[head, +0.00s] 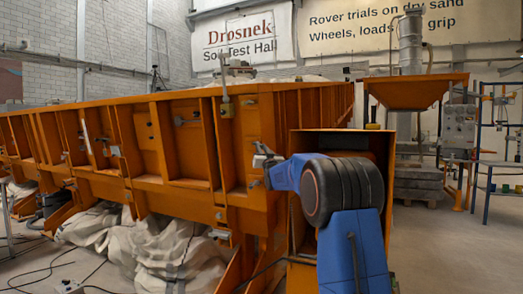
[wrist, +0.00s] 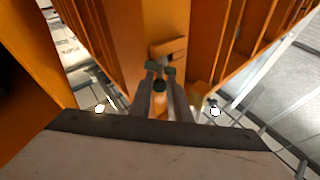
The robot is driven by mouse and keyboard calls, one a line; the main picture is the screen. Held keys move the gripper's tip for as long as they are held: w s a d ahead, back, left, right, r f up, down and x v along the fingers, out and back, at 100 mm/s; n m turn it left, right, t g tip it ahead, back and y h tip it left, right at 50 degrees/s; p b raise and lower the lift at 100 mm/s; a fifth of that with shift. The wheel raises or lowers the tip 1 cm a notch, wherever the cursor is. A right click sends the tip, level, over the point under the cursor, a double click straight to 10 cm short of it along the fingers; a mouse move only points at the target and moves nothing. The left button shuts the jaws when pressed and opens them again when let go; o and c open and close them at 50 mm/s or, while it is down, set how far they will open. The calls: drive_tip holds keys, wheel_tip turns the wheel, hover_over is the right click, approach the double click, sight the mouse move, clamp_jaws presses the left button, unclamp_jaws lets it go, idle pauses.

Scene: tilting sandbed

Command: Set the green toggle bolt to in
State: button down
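In the wrist view, my gripper (wrist: 160,70) points at an orange corner post, its two dark fingers slightly apart at the tips. A small dark, greenish round piece (wrist: 159,85) shows between the fingers; it may be the green toggle bolt's knob. I cannot tell whether the fingers touch it. An orange block (wrist: 168,48) sits just beyond the fingertips. In the head view, my gripper (head: 263,160) is at the near corner of the orange sandbed (head: 190,150), partly hidden by my blue arm. The bolt cannot be made out there.
A grey latch-like fitting (head: 226,100) is on the sandbed corner above my gripper. An orange open box (head: 340,141) stands behind my arm. Crumpled pale sheeting (head: 165,245) and cables lie below the sandbed.

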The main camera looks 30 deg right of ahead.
drive_tip(key=shift+a, duration=0.15)
drive_tip(key=w+a+m+g+h, duration=0.4)
drive_tip(key=a+m+h, duration=0.2)
drive_tip(key=h, duration=0.4)
drive_tip(key=shift+f+m+g, duration=0.15)
drive_tip(key=shift+m+g, duration=0.25)
idle(0.4)
drive_tip(key=shift+a, duration=0.1)
drive_tip(key=c, duration=1.8)
unclamp_jaws()
drive_tip(key=shift+w+a, duration=0.1)
drive_tip(key=shift+c, duration=0.2)
